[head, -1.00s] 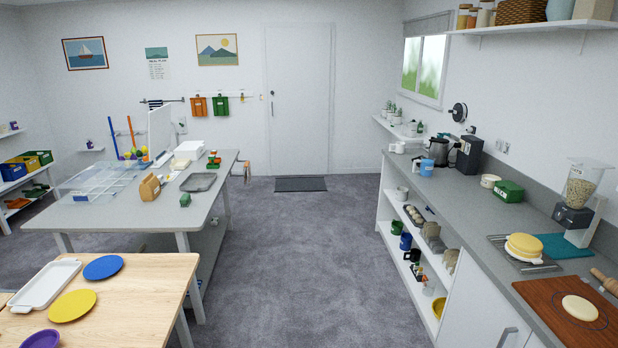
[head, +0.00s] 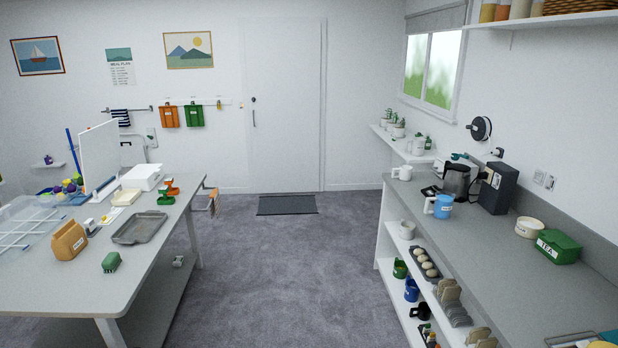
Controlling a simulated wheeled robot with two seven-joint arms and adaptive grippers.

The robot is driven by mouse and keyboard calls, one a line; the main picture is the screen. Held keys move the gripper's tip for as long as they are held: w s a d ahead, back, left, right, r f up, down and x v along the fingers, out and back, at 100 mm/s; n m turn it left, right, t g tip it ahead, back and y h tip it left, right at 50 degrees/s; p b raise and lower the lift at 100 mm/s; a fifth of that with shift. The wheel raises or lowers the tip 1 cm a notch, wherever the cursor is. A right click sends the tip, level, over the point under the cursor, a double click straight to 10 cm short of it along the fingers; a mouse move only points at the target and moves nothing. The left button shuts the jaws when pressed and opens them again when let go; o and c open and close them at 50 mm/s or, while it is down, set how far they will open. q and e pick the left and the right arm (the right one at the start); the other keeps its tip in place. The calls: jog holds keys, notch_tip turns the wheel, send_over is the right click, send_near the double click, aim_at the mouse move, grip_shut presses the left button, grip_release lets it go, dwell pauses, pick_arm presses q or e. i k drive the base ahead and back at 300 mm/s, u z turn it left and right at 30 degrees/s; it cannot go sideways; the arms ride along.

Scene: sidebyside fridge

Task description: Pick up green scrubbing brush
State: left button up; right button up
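A small green object with a paler lower edge, which looks like the green scrubbing brush (head: 111,262), lies on the grey-topped table (head: 150,262) at the left. It sits near the table's right front part, just in front of a grey tray (head: 139,228) and right of a tan box-like holder (head: 69,241). Nothing covers it. Neither of my grippers shows in the head view.
Grey floor (head: 262,265) is open between the table and the right-hand counter (head: 497,233). The counter holds a blue mug (head: 442,207), a kettle (head: 456,181) and a green tea box (head: 558,246). A door (head: 285,105) and dark mat (head: 287,205) are ahead.

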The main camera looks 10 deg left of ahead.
aim_at(111, 261)
jog(key=u, duration=0.15)
jog(key=i, duration=1.8)
jog(key=u, duration=1.2)
jog(key=i, duration=0.95)
jog(key=u, duration=1)
